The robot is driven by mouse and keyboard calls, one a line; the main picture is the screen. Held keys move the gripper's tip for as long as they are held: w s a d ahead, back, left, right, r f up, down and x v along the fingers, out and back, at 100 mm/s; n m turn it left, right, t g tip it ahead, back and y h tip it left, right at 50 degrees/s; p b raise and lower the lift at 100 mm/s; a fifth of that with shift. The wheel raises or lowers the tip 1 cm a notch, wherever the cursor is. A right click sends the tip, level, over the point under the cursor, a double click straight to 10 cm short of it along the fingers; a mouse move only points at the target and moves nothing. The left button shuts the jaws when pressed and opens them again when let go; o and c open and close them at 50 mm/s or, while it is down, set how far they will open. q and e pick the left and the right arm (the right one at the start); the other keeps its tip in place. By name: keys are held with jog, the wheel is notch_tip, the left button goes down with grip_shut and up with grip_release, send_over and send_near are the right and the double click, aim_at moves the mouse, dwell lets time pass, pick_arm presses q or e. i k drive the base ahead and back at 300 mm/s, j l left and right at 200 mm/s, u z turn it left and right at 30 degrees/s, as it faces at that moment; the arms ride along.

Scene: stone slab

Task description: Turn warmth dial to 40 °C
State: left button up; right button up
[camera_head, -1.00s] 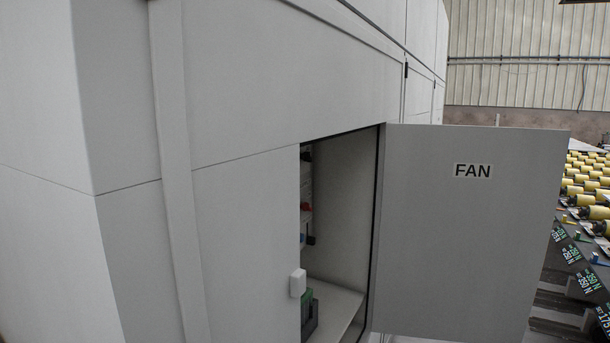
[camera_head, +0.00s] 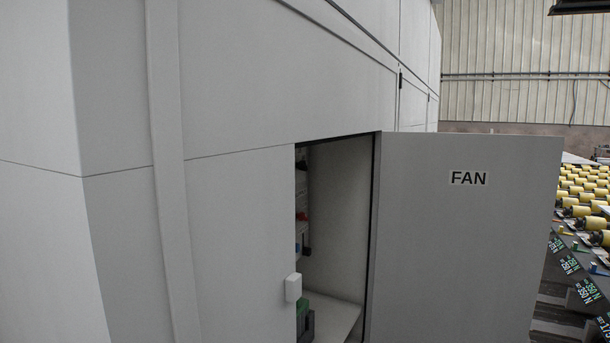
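A grey cabinet (camera_head: 245,90) fills the left and middle of the head view. Its compartment (camera_head: 335,215) stands open, with the door (camera_head: 465,240), labelled FAN, swung out to the right. Inside, at the left edge of the opening, parts with a red piece (camera_head: 302,216) and a dark piece (camera_head: 306,243) show partly. A green and dark block (camera_head: 305,320) sits low in the compartment. No warmth dial can be made out; the inner left side is hidden by the cabinet front. Neither of my grippers is in view.
A white latch (camera_head: 293,287) sticks out at the opening's left edge. The open door blocks the space to the right. Behind it are rows of yellow rollers (camera_head: 580,195) and dark labelled plates (camera_head: 570,264). A corrugated wall (camera_head: 520,60) stands at the back.

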aim_at(302, 166)
jog(key=i+l+z, duration=0.25)
jog(key=i+l, duration=0.3)
jog(key=i+l+z, duration=0.3)
jog(key=i, duration=0.3)
jog(key=l, duration=0.1)
